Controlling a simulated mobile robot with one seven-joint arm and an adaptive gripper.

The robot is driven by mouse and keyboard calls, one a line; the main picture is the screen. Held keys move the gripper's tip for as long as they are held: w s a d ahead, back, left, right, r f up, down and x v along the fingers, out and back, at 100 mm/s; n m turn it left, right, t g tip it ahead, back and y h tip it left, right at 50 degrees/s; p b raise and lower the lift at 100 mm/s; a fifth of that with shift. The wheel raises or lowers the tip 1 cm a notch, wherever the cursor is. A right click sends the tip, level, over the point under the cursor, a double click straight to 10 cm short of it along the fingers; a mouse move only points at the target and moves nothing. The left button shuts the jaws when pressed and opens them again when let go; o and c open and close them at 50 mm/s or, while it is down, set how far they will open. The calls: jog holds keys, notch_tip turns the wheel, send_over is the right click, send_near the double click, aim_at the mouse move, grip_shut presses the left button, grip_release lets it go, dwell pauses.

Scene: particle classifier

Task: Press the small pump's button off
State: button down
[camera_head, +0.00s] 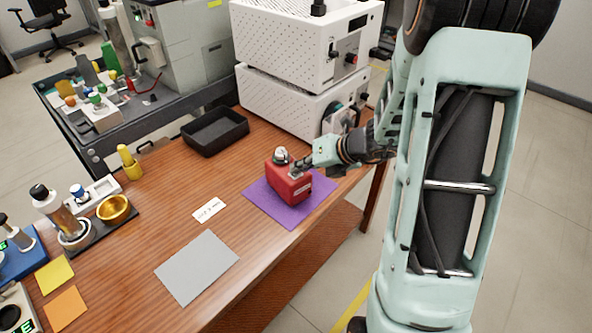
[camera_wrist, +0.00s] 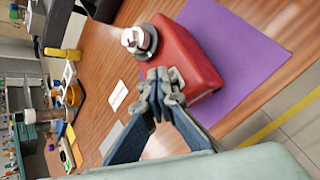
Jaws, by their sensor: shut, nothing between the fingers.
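The small pump is a red box (camera_head: 288,184) with a silver knob-like fitting on top, standing on a purple mat (camera_head: 268,203) on the wooden table. It also shows in the wrist view (camera_wrist: 190,62), with the silver fitting at its upper left. My gripper (camera_head: 298,170) reaches in from the right, its fingertips at the pump's top edge. In the wrist view my gripper (camera_wrist: 160,85) is shut and empty, its fingertips right by the pump's near face, next to a small grey part. I cannot tell whether they touch. The button is not clearly visible.
A black tray (camera_head: 215,133) stands behind the pump. White perforated devices (camera_head: 300,100) are stacked at the back right. A white label (camera_head: 209,209) and a grey mat (camera_head: 197,266) lie to the left. A gold bowl (camera_head: 113,209) and bottles stand farther left.

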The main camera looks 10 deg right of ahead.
aim_at(299, 174)
jog(key=shift+r+p, duration=1.25)
notch_tip(299, 174, up, 5)
jog(key=p, duration=0.4)
jog(key=shift+p, duration=0.4)
